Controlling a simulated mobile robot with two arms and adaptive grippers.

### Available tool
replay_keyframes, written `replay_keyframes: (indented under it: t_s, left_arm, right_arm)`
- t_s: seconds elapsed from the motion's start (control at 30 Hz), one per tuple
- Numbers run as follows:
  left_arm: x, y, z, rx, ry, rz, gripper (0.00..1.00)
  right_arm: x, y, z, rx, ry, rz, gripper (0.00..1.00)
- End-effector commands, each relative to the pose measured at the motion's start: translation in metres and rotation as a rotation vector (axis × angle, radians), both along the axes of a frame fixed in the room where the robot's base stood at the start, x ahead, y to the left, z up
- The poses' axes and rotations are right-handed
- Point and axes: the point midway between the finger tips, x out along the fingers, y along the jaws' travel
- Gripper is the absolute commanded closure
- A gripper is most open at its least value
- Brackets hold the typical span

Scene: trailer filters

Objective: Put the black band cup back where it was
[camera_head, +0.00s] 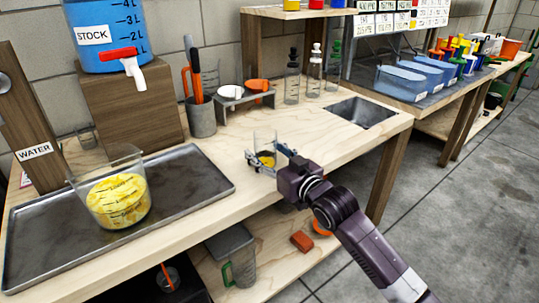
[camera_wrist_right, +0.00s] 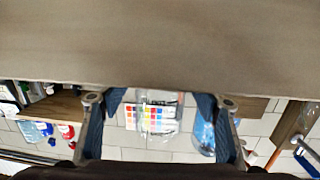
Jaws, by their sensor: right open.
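A small clear cup (camera_head: 265,142) stands upright near the front edge of the wooden bench, with yellow and a dark patch showing low on it; I cannot make out clearly whether that is a black band. My right gripper (camera_head: 263,161) is around its lower part, with fingers open on either side. In the right wrist view, the open fingers of my right gripper (camera_wrist_right: 160,115) flank a faint clear shape, probably the cup (camera_wrist_right: 158,98). Contact with the cup cannot be told. My left gripper is not in view.
A metal tray (camera_head: 215,183) holds a large clear beaker (camera_head: 118,200) of yellow contents. A sink (camera_head: 360,113) lies right. The bench between cup and sink is clear.

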Motion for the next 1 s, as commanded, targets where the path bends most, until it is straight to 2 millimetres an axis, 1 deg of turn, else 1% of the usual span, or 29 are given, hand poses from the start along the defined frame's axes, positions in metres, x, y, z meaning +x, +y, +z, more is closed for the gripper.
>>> replay_keyframes:
  t_s: [0.03, 0.17, 0.23, 0.33, 0.5, 0.7, 0.83, 1.0]
  left_arm:
    - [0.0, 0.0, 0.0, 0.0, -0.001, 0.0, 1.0]
    - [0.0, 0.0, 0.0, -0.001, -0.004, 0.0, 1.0]
    - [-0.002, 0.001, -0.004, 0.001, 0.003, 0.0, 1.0]
    - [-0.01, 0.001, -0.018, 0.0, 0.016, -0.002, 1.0]
    - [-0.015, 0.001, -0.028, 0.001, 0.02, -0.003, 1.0]
    - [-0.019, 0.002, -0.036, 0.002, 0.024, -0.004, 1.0]
    - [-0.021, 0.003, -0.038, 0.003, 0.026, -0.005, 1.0]
    - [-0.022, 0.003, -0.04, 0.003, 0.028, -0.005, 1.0]
  right_arm:
    - [0.0, 0.0, 0.004, 0.001, -0.002, 0.0, 0.43]
    - [-0.01, -0.007, 0.003, 0.001, 0.0, -0.001, 0.43]
    - [-0.019, -0.012, 0.003, 0.0, 0.0, -0.001, 0.43]
    - [-0.034, -0.022, 0.004, -0.001, 0.0, -0.001, 0.43]
    - [-0.063, -0.041, 0.006, -0.002, 0.001, -0.001, 0.43]
    - [-0.089, -0.057, 0.008, -0.001, 0.001, -0.001, 0.43]
    - [-0.098, -0.062, 0.009, 0.0, 0.0, 0.0, 0.43]
    - [-0.102, -0.064, 0.009, 0.0, 0.0, 0.0, 0.43]
